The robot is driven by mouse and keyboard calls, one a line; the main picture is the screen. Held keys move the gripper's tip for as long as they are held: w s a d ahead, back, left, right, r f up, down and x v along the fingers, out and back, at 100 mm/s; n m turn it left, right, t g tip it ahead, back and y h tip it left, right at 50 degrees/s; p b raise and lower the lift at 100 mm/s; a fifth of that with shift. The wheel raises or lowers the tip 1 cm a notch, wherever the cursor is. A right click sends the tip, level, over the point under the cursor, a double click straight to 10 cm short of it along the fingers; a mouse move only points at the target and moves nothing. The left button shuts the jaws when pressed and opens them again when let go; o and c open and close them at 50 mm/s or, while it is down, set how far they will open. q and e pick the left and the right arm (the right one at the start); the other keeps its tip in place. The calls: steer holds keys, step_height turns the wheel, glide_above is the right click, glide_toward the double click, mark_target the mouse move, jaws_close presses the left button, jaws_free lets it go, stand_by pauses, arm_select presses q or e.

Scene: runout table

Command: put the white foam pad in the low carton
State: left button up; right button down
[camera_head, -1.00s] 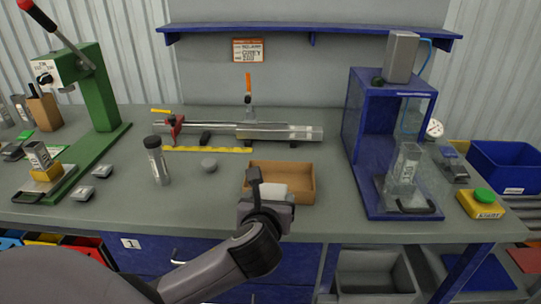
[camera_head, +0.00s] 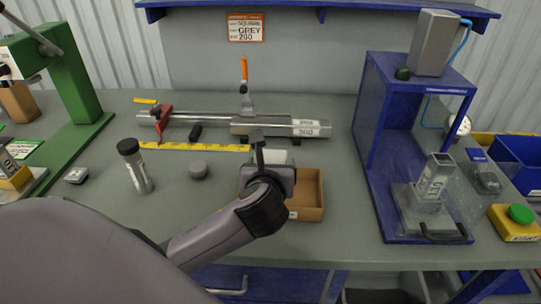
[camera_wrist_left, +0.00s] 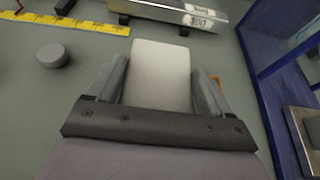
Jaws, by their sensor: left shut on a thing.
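The white foam pad (camera_wrist_left: 160,72) is a pale block between the two fingers of my left gripper (camera_wrist_left: 163,88) in the wrist view. The gripper is shut on it. In the head view the left gripper (camera_head: 273,165) is in front of the low carton's left part, and a bit of the pad (camera_head: 276,156) shows at the carton's back edge. The low carton (camera_head: 309,212) is brown, open-topped and on the table. Its left side is mostly hidden by my gripper and wrist. I cannot tell the pad's height above it. My right gripper is not in view.
A grey puck (camera_head: 198,169) and a black-capped cylinder (camera_head: 136,167) are to the left. A yellow ruler (camera_head: 195,147) and a long metal bar (camera_head: 215,120) lie behind.

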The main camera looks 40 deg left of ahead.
arm_select(q)
steer(key=shift+f, duration=3.4)
steer(key=shift+f, duration=0.25)
